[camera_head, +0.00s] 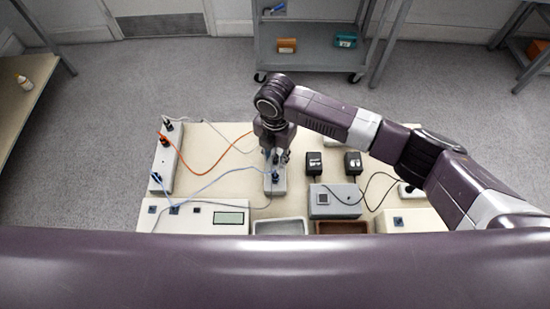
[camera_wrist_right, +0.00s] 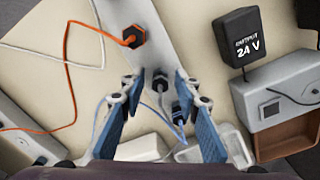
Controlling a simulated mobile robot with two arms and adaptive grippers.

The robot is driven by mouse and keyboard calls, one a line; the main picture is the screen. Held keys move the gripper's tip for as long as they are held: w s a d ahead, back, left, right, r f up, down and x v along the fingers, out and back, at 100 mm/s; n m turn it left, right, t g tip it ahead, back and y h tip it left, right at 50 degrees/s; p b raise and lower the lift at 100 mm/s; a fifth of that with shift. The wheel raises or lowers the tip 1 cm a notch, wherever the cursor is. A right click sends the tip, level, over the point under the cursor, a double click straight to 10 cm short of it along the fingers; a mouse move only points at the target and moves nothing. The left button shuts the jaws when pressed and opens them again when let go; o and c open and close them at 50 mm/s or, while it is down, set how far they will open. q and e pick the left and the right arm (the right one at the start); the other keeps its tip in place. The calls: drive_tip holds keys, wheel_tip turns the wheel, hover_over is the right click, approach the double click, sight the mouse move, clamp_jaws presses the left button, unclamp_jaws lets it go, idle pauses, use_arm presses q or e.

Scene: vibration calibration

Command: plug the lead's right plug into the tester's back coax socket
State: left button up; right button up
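My right gripper (camera_head: 277,156) points down over the narrow grey block (camera_head: 276,186) in the middle of the table. In the right wrist view its blue-padded fingers (camera_wrist_right: 157,80) are apart. A dark plug with a grey cable (camera_wrist_right: 160,76) shows between the fingertips, and a dark plug with a blue lead (camera_wrist_right: 177,112) is close beside it; I see no finger contact. An orange-lead plug (camera_wrist_right: 132,38) sits farther along the block. A white box with a display (camera_head: 190,222) and small dark sockets stands front left. Which item is the tester, and its coax socket, I cannot tell.
A white strip (camera_head: 165,160) with several plugs stands at the left. Two black adapters (camera_head: 314,163) and a grey box (camera_head: 336,203) are right of the gripper. Two trays, one grey (camera_head: 280,227) and one brown (camera_head: 343,228), lie in front. Loose leads cross the table's left half.

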sight(275, 157)
clamp_jaws()
drive_tip(key=shift+r+p, duration=0.3)
drive_tip(key=shift+p, duration=0.15)
idle(0.6)
drive_tip(key=shift+r+p, duration=1.7)
drive_tip(key=shift+p, duration=0.15)
